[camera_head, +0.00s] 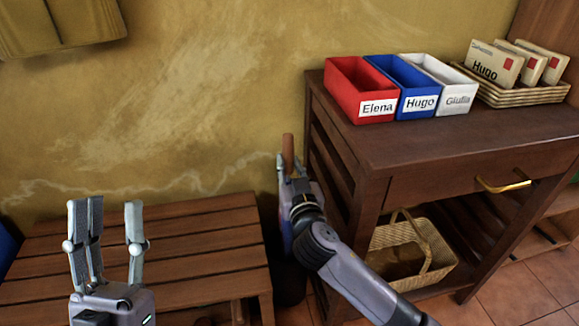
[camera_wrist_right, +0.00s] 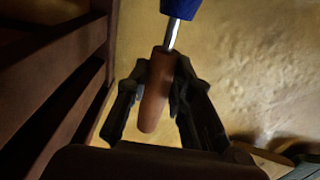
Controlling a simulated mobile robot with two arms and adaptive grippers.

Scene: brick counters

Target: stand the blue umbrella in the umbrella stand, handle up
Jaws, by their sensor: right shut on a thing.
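The blue umbrella's brown wooden handle (camera_head: 288,148) sticks up above my right gripper (camera_head: 291,172), between the slatted bench and the dark wooden console. In the right wrist view, the handle (camera_wrist_right: 156,95) lies between the fingers of my right gripper (camera_wrist_right: 160,88), which is shut on it. A metal shaft runs from the handle to the blue canopy (camera_wrist_right: 181,8). In the head view, a strip of blue shows beside my right arm; the rest is hidden. A dark upright shape (camera_head: 290,285) below may be the umbrella stand; its opening is hidden. My left gripper (camera_head: 112,210) is open and empty.
The slatted bench (camera_head: 185,235) is on the left, near my left gripper. The console (camera_head: 450,150) carries a red box (camera_head: 345,90), a blue box, a white box and a letter basket (camera_head: 515,92). A wicker basket (camera_head: 430,240) sits on its lower shelf. The wall is close behind.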

